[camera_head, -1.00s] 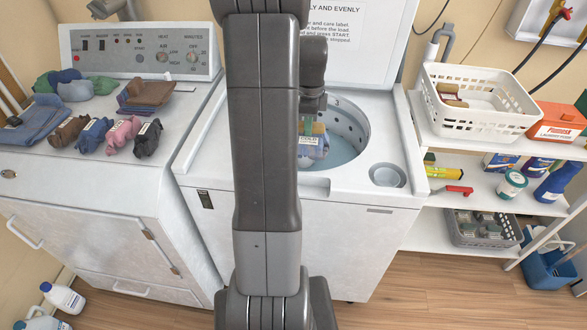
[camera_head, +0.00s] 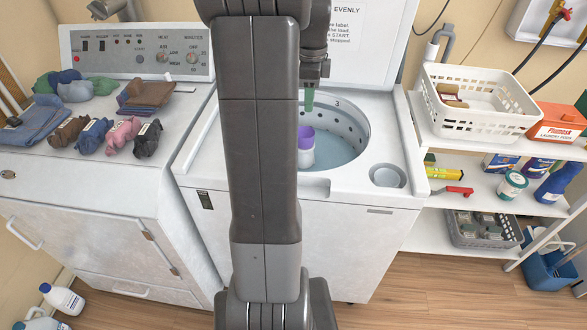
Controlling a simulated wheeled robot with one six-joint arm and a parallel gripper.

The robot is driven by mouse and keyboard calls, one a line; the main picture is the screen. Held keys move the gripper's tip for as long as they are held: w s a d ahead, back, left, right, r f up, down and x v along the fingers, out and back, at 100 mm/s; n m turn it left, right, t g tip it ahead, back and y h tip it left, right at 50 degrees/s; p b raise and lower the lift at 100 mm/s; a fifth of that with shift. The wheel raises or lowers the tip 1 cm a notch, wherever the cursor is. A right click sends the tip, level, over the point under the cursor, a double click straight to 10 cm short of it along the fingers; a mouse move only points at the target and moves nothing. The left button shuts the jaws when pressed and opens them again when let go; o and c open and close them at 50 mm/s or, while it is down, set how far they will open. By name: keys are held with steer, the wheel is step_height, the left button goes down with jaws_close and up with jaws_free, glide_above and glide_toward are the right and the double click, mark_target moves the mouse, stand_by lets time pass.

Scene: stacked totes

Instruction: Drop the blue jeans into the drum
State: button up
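The washer's drum (camera_head: 348,122) is open, with bluish water low inside and a white agitator (camera_head: 306,155) with a purple top in the middle. My gripper (camera_head: 309,100) hangs above the drum's back part, its green fingertip seen edge-on; nothing shows hanging from it, and its opening cannot be made out. Folded blue denim cloth (camera_head: 32,122) lies at the left of the dryer top. A small rolled blue garment (camera_head: 94,135) lies there too. No garment shows in the visible part of the drum; its left part is hidden behind my arm.
The dryer top (camera_head: 185,125) also holds rolled brown, pink and dark garments, green and grey bundles, and a folded brown-and-blue stack (camera_head: 145,94). The raised washer lid (camera_head: 365,40) stands behind the drum. A white basket (camera_head: 478,102) sits on the right shelf.

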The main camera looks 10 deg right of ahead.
steer(key=shift+r, duration=2.25)
steer(key=shift+f, duration=0.15)
step_height(320, 180, down, 10)
steer(key=p, duration=0.3)
